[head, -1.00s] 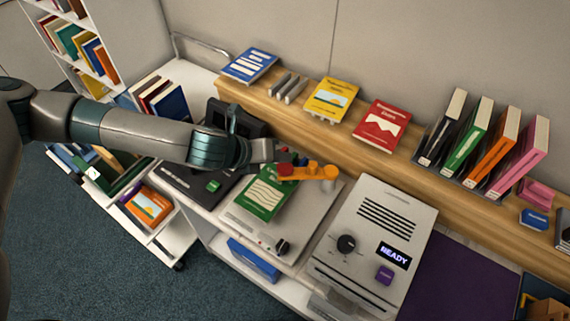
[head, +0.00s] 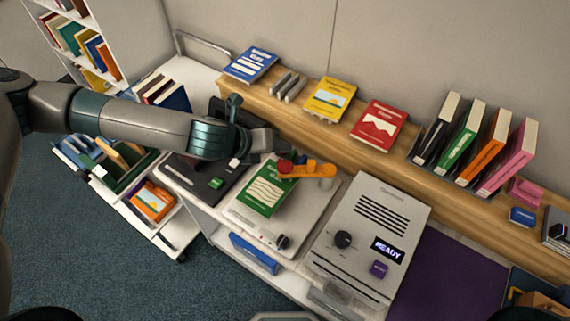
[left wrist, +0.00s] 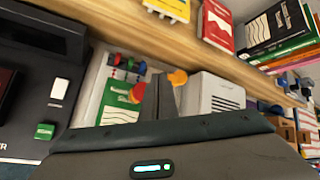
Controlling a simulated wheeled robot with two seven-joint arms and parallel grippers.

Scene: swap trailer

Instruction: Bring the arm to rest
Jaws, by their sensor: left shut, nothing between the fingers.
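My left arm reaches in from the left in the head view. Its gripper (head: 270,146) is shut and empty, above the back edge of the pale flat device (head: 305,222). In the left wrist view the closed fingers (left wrist: 159,97) point toward the shelf, between a red knob and an orange one. A green book (head: 265,190) lies on the pale device, in front of the gripper. An orange lever with a red end (head: 312,170) sits just right of the fingertips, seemingly apart from them. My right gripper is not in view.
A grey machine reading READY (head: 367,240) stands to the right. Behind runs a wooden shelf (head: 335,133) with blue, yellow and red books and upright binders. A black device (head: 200,182) lies below my forearm. A book cart stands at the left. Open floor lies front left.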

